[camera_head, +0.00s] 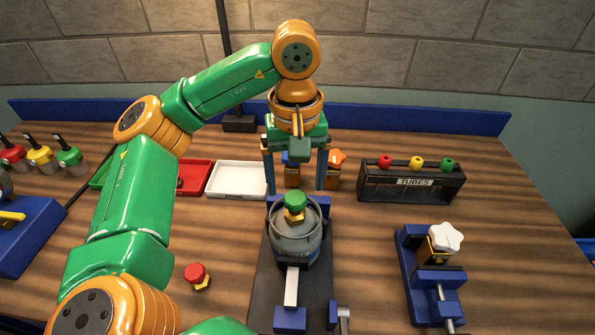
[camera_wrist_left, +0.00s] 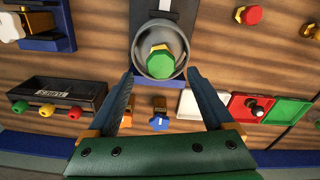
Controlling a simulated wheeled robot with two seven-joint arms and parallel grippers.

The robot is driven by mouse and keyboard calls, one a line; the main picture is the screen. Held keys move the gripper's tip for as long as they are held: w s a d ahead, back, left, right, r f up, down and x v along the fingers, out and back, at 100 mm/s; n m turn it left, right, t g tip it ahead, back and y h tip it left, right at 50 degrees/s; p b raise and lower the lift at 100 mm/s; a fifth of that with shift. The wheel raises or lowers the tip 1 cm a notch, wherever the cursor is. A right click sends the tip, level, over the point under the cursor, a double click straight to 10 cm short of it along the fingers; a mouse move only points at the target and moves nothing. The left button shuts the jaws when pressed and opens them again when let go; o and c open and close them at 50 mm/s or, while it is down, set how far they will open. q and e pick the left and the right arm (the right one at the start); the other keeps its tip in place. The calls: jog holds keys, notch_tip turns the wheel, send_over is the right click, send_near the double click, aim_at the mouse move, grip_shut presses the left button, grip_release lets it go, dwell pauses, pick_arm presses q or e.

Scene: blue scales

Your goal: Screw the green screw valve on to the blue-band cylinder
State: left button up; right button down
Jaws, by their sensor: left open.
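The green screw valve (camera_head: 294,202), a green cap on a brass base, sits on top of a grey cylinder (camera_head: 296,243) held in a clamp in front of me. In the left wrist view, the green cap (camera_wrist_left: 160,62) lies within the round grey cylinder top (camera_wrist_left: 147,73). My right gripper is not in view.
A red screw valve (camera_head: 198,276) lies left of the clamp. A blue vise (camera_head: 420,280) with a white-knobbed part stands right. A black tube rack (camera_head: 412,182), a white tray (camera_head: 237,179) and a red tray (camera_head: 195,176) are behind. Blue and orange (camera_head: 336,160) knobs stand behind my fingers.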

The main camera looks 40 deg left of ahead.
aim_at(297, 196)
pick_arm(q)
jog(key=f, duration=0.4)
jog(key=shift+a+f, duration=0.15)
jog(key=shift+a, duration=0.05)
jog(key=shift+d+f, duration=0.15)
jog(key=shift+f, duration=0.15)
grip_shut()
jog(key=shift+f+m, duration=0.15)
jog(key=shift+m, duration=0.65)
jog(key=m+b, duration=0.1)
jog(key=m, duration=0.8)
jog(key=shift+d, duration=0.1)
jog(key=m, duration=0.4)
jog(key=shift+m, duration=0.4)
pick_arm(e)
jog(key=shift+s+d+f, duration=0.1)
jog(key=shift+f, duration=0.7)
